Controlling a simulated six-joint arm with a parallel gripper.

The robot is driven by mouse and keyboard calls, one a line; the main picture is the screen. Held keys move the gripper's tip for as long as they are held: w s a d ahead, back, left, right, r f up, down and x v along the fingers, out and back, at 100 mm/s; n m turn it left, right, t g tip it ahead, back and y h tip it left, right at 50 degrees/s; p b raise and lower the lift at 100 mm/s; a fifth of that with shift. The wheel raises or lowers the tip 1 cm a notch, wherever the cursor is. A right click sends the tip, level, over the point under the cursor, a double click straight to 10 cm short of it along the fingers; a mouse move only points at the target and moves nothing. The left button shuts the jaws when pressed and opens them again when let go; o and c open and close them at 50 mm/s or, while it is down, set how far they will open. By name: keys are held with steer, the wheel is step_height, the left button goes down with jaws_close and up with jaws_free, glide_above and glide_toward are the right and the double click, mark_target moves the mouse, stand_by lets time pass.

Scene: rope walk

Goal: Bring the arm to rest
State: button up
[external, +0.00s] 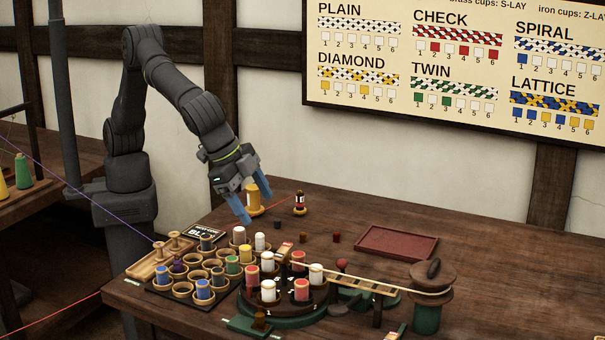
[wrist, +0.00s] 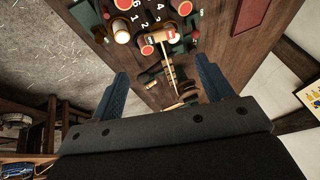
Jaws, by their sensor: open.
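My gripper (external: 250,208) is open and empty, with its blue fingers pointing down over the back of the wooden table (external: 480,240). It is above and behind the cup rack, beside a yellow spool (external: 254,197). In the wrist view, my gripper's two blue fingers (wrist: 163,85) are spread apart with nothing between them that they touch. Part of the braiding stand and its spools shows beyond the fingers.
A rack of wooden cups (external: 183,290) with coloured spools stands at the front left. A round green braiding stand (external: 275,318) holds red and white bobbins, with a rope running to a capstan (external: 432,280). An empty red tray (external: 396,243) lies behind. The right tabletop is clear.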

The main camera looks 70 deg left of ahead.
glide_toward(284, 245)
steer(key=x, duration=0.8)
steer(key=shift+s+d+f, duration=0.15)
steer(key=shift+d+f, duration=0.2)
steer(key=shift+a+r+g+h, duration=0.2)
steer(key=shift+r+g+h, duration=0.2)
steer(key=shift+g, duration=0.1)
steer(key=shift+w+a+f+n+g+h, duration=0.15)
steer(key=shift+w+n+g+h, duration=0.15)
steer(key=shift+g+h, duration=0.35)
steer(key=shift+w+a+n+g+h, duration=0.2)
steer(key=shift+n+g+h, duration=0.1)
steer(key=shift+g+h, duration=0.3)
steer(key=v, duration=1.6)
steer(key=shift+w+a+t, duration=0.2)
steer(key=shift+a+t, duration=0.1)
steer(key=shift+t, duration=0.05)
steer(key=shift+o, duration=0.2)
